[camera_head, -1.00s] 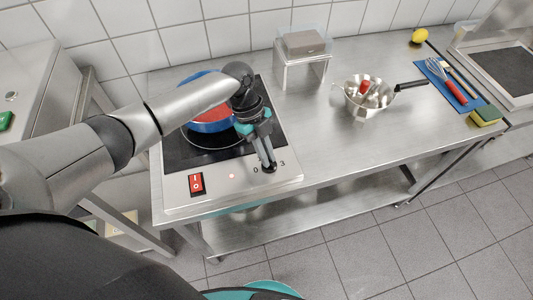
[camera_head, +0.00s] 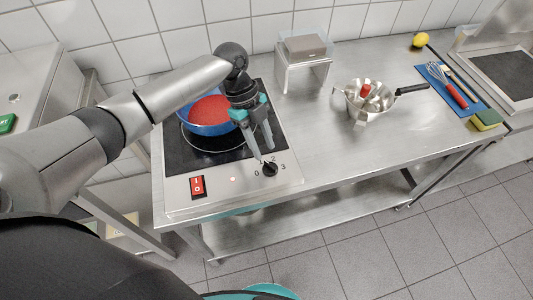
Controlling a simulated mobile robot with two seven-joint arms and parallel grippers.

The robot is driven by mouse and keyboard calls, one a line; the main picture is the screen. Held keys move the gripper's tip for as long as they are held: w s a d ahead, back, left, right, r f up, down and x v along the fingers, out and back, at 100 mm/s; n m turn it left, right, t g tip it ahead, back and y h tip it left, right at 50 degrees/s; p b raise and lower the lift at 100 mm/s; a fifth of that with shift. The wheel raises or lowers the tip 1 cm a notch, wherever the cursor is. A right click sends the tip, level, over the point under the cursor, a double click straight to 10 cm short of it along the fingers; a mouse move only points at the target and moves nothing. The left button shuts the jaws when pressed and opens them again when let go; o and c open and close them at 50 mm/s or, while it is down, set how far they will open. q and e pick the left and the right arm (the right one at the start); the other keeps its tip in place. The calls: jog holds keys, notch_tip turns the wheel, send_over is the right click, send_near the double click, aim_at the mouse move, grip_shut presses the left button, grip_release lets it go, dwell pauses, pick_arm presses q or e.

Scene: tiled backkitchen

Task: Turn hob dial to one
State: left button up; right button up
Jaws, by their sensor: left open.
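The hob (camera_head: 180,158) has a black cooktop and a metal front panel. I cannot tell whether a fingertip touches the dial, and the dial's pointer is too small to read. My right gripper is not in view.
A blue pan (camera_head: 212,112) with red contents stands on the cooktop. A red switch (camera_head: 198,187) is on the panel's left. A metal pan (camera_head: 368,101) and a metal stand (camera_head: 302,68) are to the right. The worktop's front right is clear.

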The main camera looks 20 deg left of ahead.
pick_arm(q)
jog(key=v, duration=1)
jog(key=shift+r, duration=0.25)
jog(key=shift+a, duration=0.1)
